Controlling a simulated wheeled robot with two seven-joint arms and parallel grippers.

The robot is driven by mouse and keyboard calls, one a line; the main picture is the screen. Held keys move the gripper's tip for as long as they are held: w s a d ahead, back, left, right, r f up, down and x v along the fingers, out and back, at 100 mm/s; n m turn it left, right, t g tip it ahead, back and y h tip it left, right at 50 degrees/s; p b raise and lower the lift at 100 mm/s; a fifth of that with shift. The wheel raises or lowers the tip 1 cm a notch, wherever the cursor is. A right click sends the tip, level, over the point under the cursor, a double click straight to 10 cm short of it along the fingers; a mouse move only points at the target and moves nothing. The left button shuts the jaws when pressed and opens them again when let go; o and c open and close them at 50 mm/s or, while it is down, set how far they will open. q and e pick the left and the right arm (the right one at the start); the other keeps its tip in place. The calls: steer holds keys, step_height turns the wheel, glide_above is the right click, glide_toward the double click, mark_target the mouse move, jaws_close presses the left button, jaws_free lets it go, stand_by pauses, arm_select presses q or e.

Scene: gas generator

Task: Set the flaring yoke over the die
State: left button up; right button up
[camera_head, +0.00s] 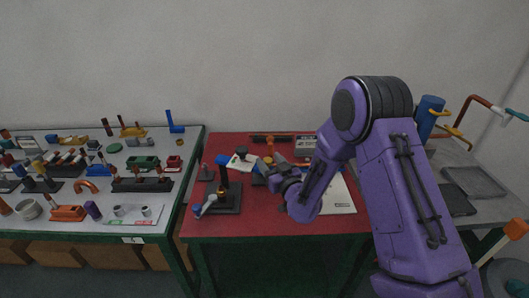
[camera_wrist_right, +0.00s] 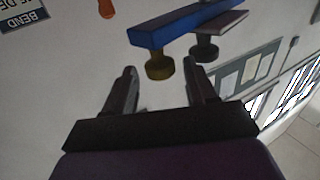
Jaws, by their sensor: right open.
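My right gripper (camera_head: 272,172) is over the red table, with its arm coming in from the right. In the right wrist view my right gripper (camera_wrist_right: 160,80) has its two fingers apart with nothing between them. A blue bar (camera_wrist_right: 172,27) with a brass knob (camera_wrist_right: 159,66) lies just beyond the fingertips there. In the head view a black stand (camera_head: 229,205) with a dark post and a blue top (camera_head: 222,160) is left of the gripper. I cannot tell for certain which parts are the yoke and the die. My left gripper is not in view.
The red table (camera_head: 250,225) has bare room at its front. A white board (camera_head: 338,196) lies partly behind my arm. The left table (camera_head: 185,192) is crowded with small parts. A blue cylinder (camera_head: 428,112) stands on the grey bench at right. An orange piece (camera_wrist_right: 106,8) shows in the wrist view.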

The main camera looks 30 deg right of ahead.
mark_target(266, 158)
steer(key=w, duration=0.3)
steer(key=shift+w+d+f, duration=0.15)
steer(key=shift+w+f, duration=0.05)
steer(key=shift+w, duration=0.1)
steer(key=shift+r, duration=0.1)
steer(key=shift+s, duration=0.1)
steer(key=shift+c, duration=0.3)
jaws_close()
